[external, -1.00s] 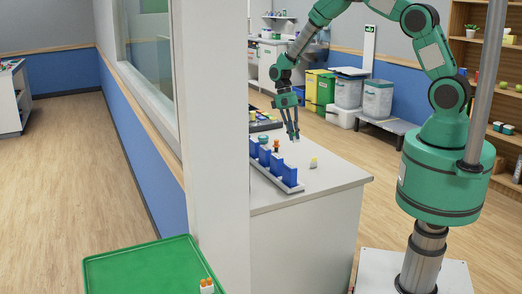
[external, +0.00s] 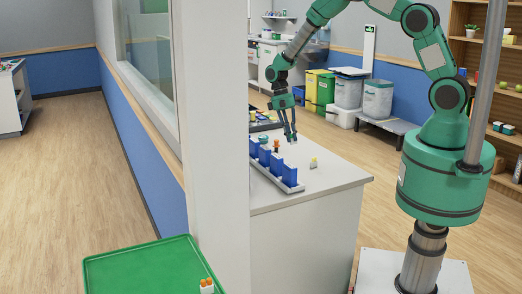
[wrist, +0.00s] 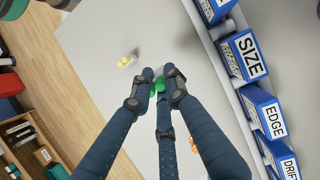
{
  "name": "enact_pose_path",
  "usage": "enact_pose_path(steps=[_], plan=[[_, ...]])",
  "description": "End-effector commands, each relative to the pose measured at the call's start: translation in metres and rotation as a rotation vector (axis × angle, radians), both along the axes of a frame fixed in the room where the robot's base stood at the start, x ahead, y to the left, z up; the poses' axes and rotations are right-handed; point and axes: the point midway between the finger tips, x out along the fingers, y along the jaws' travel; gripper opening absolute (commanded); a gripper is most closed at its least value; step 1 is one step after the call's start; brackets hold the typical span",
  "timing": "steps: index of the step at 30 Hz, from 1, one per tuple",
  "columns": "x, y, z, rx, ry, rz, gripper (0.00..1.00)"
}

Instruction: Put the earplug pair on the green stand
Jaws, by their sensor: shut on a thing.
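My gripper (wrist: 158,82) is low over the white counter, its fingertips closed around a small green and whitish thing (wrist: 157,86). It looks like an earplug pair, but the fingers hide most of it. In the external view my gripper (external: 291,138) is behind the blue blocks. A yellow pair (wrist: 125,61) with a pale base stands apart on the counter; it also shows in the external view (external: 313,162). A green tray-like surface (external: 140,268), perhaps the green stand, is at the lower left, with an orange pair (external: 207,286) near its right edge.
A rack of blue labelled blocks (wrist: 244,56) runs along the counter (external: 335,183), close to my gripper. An orange item (external: 276,145) stands behind it. A pale wall post (external: 222,150) separates the counter from the green surface. The counter's near right part is clear.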

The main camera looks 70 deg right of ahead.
Motion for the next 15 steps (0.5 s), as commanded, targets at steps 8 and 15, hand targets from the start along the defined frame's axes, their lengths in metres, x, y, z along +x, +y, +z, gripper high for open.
enact_pose_path(steps=[8,15], plan=[[0.009,0.065,0.002,-0.009,-0.032,0.184,0.06],[0.011,0.117,0.004,-0.015,-0.058,0.334,0.06]])
